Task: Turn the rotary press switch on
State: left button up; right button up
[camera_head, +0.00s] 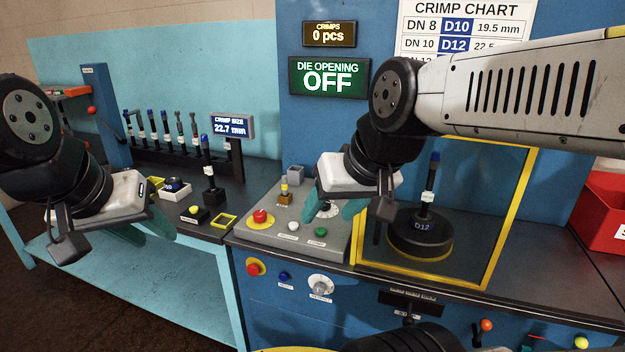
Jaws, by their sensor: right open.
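A sloped grey control panel (262,238) on the blue press carries a red button (260,216), a white button (293,226), a green button (320,232) and a small yellow-topped switch (285,193). A round white dial (328,210) on it is partly hidden by my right gripper (352,207). That gripper has its teal fingers apart, empty, above the panel's right side. Another rotary knob (321,285) is on the press front. I cannot tell which one is the press switch. My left gripper (142,228) hangs empty at the left, its teal fingers apart, over the bench edge.
A green sign (329,75) reads "DIE OPENING OFF"; another (329,33) reads "0 pcs". A yellow-framed clear guard (480,215) encloses a D12 die (421,240) right of the panel. A hose rack (190,150) and a size display (232,126) stand on the left bench.

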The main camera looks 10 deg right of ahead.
aim_at(259, 216)
jog(key=z, duration=1.35)
jog(key=u, duration=0.4)
jog(key=i+j+u, duration=0.1)
jog(key=u, duration=0.35)
jog(key=i+u, duration=0.1)
jog(key=u, duration=0.3)
jog(key=j, duration=0.3)
jog(key=i+j+u, duration=0.15)
jog(key=j, duration=0.2)
